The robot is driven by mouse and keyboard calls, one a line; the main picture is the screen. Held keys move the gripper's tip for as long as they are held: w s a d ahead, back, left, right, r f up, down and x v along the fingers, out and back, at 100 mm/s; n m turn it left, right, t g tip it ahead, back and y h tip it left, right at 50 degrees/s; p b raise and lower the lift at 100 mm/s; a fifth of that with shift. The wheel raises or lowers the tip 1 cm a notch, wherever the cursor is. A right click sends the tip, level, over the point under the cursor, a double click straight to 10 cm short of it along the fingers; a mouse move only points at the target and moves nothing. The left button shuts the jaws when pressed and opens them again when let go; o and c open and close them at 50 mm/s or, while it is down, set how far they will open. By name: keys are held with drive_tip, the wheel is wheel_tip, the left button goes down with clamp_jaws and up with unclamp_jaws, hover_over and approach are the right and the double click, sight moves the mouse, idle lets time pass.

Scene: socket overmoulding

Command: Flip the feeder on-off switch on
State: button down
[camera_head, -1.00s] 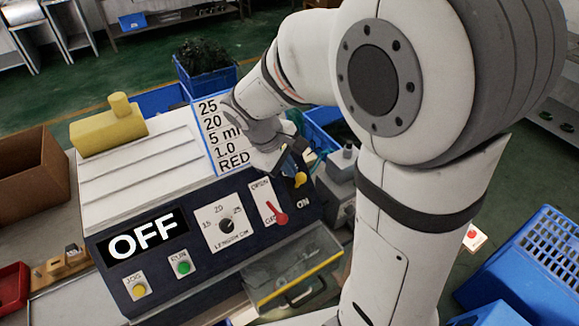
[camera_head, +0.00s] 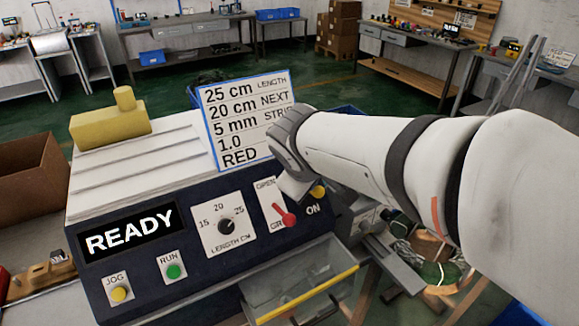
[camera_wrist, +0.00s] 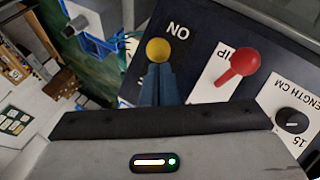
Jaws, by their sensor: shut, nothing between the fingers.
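The feeder (camera_head: 150,215) has a dark sloped front panel, and its display (camera_head: 130,232) reads READY. The on-off switch is a yellow knob (camera_head: 318,191) at the panel's right end, by the word ON; it also shows in the wrist view (camera_wrist: 158,49). In the wrist view my gripper (camera_wrist: 158,72) is shut and empty, with its blue fingertips right at the yellow knob; I cannot tell whether they touch it. In the head view my wrist hides most of the gripper and part of the panel's upper right.
A red lever (camera_head: 287,218) stands just left of the switch, close to my gripper. A length dial (camera_head: 226,225), green RUN button (camera_head: 174,271) and yellow JOG button (camera_head: 121,293) are further left. A sign (camera_head: 240,115) stands behind, and a clear yellow-edged tray (camera_head: 300,290) below.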

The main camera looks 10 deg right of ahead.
drive_tip(key=t+b, duration=0.1)
drive_tip(key=s+f+b, duration=0.1)
drive_tip(key=b, duration=0.1)
drive_tip(key=shift+s+d+f+t, duration=0.15)
drive_tip(key=shift+f+t, duration=0.1)
drive_tip(key=shift+t, duration=0.15)
drive_tip(key=shift+r+m+y+p, duration=0.3)
drive_tip(key=shift+r, duration=0.1)
drive_tip(key=shift+w, duration=0.2)
drive_tip(key=shift+w+a+b, duration=0.25)
drive_tip(key=shift+w+b, duration=0.1)
drive_tip(key=shift+w, duration=0.3)
